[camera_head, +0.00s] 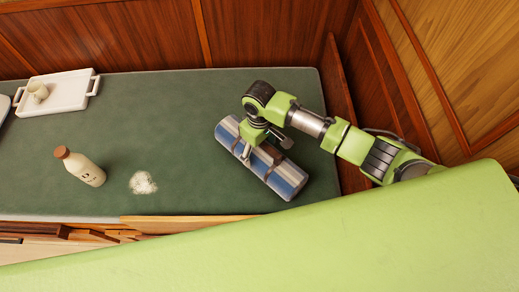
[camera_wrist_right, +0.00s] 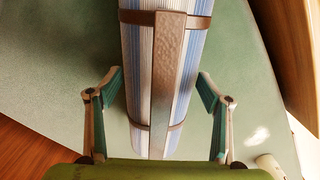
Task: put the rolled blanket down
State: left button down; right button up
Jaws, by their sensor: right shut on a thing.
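The rolled blanket (camera_head: 286,180) is striped blue, white and grey, with brown straps. It lies aslant over the right part of the green bench top (camera_head: 200,115). My right gripper (camera_head: 258,143) is shut on it from above, near its upper left half. In the right wrist view the blanket (camera_wrist_right: 190,65) runs up the middle, with a brown strap along it. The fingers of my right gripper (camera_wrist_right: 160,85) stand on either side of the roll. I cannot tell whether its underside touches the bench. My left gripper is out of view.
A brown-capped cream bottle (camera_head: 82,168) and a pale spill (camera_head: 142,183) are on the bench to the left. A white tray (camera_head: 68,96) with a cup (camera_head: 38,91) stands at the back left. Wooden walls close off the back and right. The bench middle behind the spill is clear.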

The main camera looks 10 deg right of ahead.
jog(key=shift+w+f, duration=0.1)
jog(key=shift+f, duration=0.15)
jog(key=o, duration=1.8)
jog(key=shift+f, duration=0.15)
jog(key=shift+c, duration=0.2)
notch_tip(320, 180, up, 12)
jog(key=shift+r+p, duration=0.15)
jog(key=shift+p, duration=0.35)
